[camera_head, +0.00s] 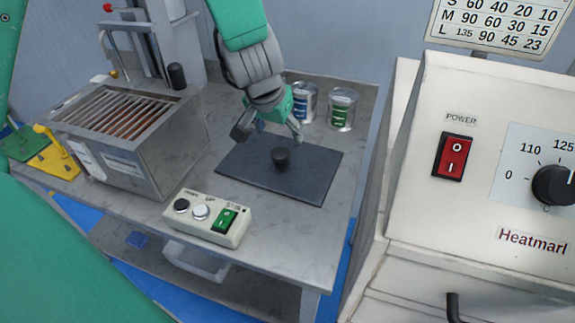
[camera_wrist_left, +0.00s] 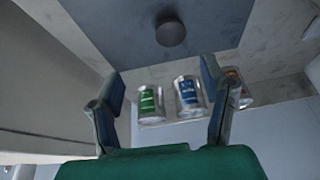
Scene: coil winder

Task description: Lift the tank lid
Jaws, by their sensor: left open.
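The tank lid is a flat dark plate (camera_head: 310,175) with a short black round knob (camera_head: 280,158) near its middle. It lies flat on the grey table. In the left wrist view the plate (camera_wrist_left: 110,22) and its knob (camera_wrist_left: 171,31) show at the top, beyond my fingertips. My left gripper (camera_head: 268,133) is open and empty, above the far part of the plate and just behind the knob in the head view. Its two spread fingers also show in the left wrist view (camera_wrist_left: 163,78). My right gripper is not in view.
A metal tank (camera_head: 150,160) with a slatted top stands left of the plate. Several cans, one with a green label (camera_head: 342,109), stand behind it. A button box (camera_head: 208,218) sits at the table's front. A large cream machine (camera_head: 480,200) stands at the right.

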